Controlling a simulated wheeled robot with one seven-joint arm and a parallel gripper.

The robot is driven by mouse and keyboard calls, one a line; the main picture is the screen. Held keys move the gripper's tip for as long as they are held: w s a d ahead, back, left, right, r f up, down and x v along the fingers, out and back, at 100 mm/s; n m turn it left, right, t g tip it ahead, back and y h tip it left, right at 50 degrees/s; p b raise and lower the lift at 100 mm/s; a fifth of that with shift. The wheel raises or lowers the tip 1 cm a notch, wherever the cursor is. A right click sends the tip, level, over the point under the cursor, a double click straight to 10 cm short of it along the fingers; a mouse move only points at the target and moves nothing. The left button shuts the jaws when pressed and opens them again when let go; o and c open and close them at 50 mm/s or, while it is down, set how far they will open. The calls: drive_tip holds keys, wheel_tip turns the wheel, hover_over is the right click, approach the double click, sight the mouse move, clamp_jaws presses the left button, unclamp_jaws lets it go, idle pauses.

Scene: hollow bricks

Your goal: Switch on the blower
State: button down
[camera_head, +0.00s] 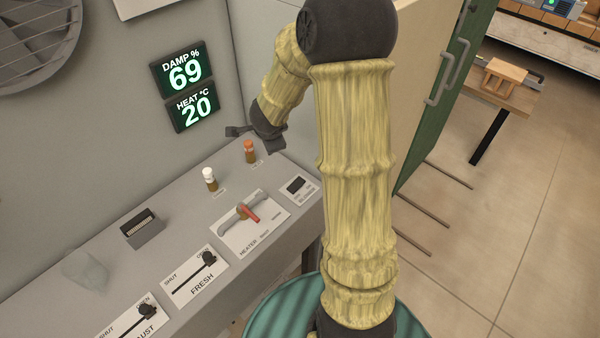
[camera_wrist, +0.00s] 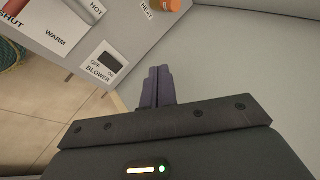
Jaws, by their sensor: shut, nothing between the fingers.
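The blower switch is a small black rocker on a white plate marked OFF, ON and BLOWER. In the head view the switch (camera_head: 297,186) sits at the right end of the sloping grey panel. It also shows in the wrist view (camera_wrist: 110,62), left of the fingers. I cannot tell which way the rocker is tipped.
The panel also has the heater lever (camera_head: 247,212) with a red handle, the FRESH slider (camera_head: 208,260), the exhaust slider (camera_head: 147,311), a white-topped peg (camera_head: 209,178) and an orange-topped peg (camera_head: 250,150). A green door (camera_head: 440,100) stands right.

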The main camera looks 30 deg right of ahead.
sight(301, 182)
drive_tip(key=s+d+f+m+g+p, duration=0.2)
drive_tip(key=d+f+m+g, duration=0.3)
drive_tip(key=m, duration=0.8)
drive_tip(key=shift+s+d+f+m+g+p, duration=0.3)
drive_tip(key=shift+s+d+f+g, duration=0.1)
drive_tip(key=shift+d+g, duration=0.1)
drive_tip(key=f, duration=0.4)
drive_tip(key=d+f+p, duration=0.1)
drive_tip(key=f, duration=0.3)
drive_tip(key=w+d+f+p, duration=0.1)
drive_tip(key=f, duration=0.4)
drive_tip(key=shift+d+f, duration=0.15)
drive_tip(key=shift+f, duration=0.2)
drive_tip(key=shift+d+f, duration=0.1)
drive_tip(key=shift+f, duration=0.15)
drive_tip(key=shift+s, duration=0.1)
